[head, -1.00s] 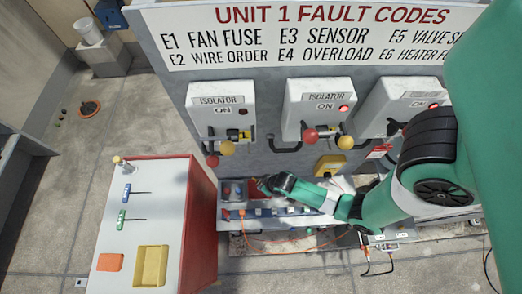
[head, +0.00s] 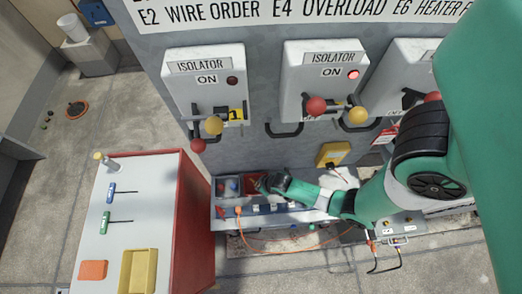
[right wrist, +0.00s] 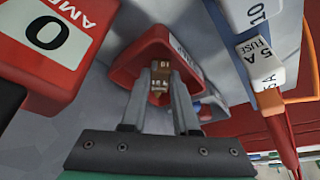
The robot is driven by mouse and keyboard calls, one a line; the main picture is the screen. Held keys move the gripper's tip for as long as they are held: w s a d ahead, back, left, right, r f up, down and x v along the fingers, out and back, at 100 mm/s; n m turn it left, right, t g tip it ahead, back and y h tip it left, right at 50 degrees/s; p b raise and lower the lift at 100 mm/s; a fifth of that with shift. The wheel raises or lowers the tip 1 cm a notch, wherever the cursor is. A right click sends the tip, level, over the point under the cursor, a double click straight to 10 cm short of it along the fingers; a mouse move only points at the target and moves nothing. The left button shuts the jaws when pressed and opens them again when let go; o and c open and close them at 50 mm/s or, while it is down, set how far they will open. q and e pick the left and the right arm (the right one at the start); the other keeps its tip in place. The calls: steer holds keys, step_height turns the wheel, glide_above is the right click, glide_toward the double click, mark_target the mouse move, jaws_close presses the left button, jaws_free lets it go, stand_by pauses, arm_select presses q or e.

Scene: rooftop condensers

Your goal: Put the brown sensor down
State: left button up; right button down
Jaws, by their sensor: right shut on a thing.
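My right gripper (right wrist: 160,92) is shut on the brown sensor (right wrist: 158,80), a small brown block with light lettering, held between the two fingertips. In the right wrist view it is in front of the open red bin (right wrist: 133,62); I cannot tell whether it touches the bin. In the head view my right gripper (head: 263,184) is over the red bin on the shelf below the isolators, and the sensor is too small to make out. My left gripper is not in view.
A grey bin (head: 219,190) with coloured pieces stands left of the red one. White fuse blocks (right wrist: 258,52) are close on the right in the wrist view. A red-sided cart (head: 160,220) with yellow and orange trays stands left. An orange cable (head: 285,240) hangs below the shelf.

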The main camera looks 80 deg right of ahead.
steer(key=shift+f, duration=0.15)
steer(key=shift+f+b, duration=0.45)
steer(key=shift+f, duration=0.15)
steer(key=c, duration=0.7)
jaws_free()
steer(key=shift+o, duration=0.2)
steer(key=p+v, duration=0.8)
steer(key=v, duration=0.5)
steer(key=shift+w+r, duration=0.15)
steer(key=shift+r, duration=0.05)
